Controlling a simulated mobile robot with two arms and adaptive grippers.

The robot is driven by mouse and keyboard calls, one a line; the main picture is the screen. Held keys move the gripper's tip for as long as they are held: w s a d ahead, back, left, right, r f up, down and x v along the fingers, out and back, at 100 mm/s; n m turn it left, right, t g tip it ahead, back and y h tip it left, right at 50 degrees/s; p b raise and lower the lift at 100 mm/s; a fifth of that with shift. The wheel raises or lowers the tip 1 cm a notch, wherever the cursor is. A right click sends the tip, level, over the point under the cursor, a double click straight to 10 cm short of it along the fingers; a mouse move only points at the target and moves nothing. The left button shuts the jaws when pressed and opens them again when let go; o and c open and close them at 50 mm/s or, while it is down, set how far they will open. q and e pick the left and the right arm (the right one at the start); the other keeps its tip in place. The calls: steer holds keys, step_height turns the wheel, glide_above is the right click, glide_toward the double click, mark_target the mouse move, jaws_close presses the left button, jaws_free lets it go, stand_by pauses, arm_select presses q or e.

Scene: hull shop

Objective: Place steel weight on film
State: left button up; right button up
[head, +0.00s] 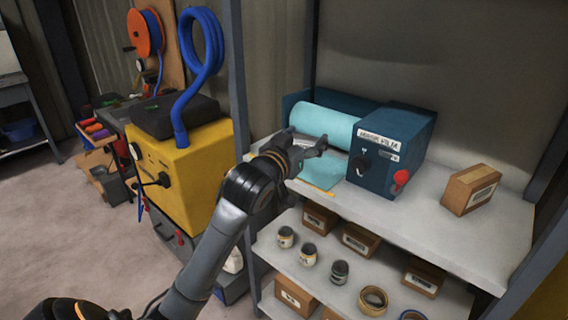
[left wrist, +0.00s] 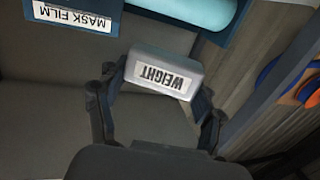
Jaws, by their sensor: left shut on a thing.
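My left gripper (head: 308,150) is shut on the steel weight (left wrist: 163,75), a small grey block with a white label reading WEIGHT, upside down in the left wrist view. The fingers (left wrist: 158,105) grip it from both sides. In the head view the weight is hard to tell apart from the fingers. The film comes from a teal roll (head: 322,124). The gripper covers part of the film. My right gripper is out of view.
A cardboard box (head: 471,190) stands on the right of the shelf (head: 440,225). Jars and boxes fill the lower shelf. A yellow machine (head: 185,165) with a blue hose stands left. A metal upright (head: 237,80) borders the shelf.

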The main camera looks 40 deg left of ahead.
arm_select(q)
steer(key=w+a+f, duration=0.2)
steer(key=w, duration=0.1)
steer(key=w+a+f+p, duration=0.1)
steer(key=w+a+f, duration=0.5)
steer(key=w, duration=0.1)
steer(key=shift+a+f+p, duration=0.1)
steer(key=shift+p, duration=0.3)
steer(key=shift+w+a+f, duration=0.2)
steer(key=shift+w+f, duration=0.1)
steer(key=shift+f, duration=0.15)
step_height(320, 180, down, 3)
steer(key=shift+w+a+r+p, duration=0.1)
steer(key=shift+w+p, duration=0.05)
steer(key=shift+p, duration=0.35)
steer(key=shift+f, duration=0.35)
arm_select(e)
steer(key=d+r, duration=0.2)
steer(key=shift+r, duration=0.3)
arm_select(q)
steer(key=shift+f, duration=0.15)
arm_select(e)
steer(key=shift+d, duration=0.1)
arm_select(q)
steer(key=o, duration=1.7)
steer(key=shift+f, duration=0.15)
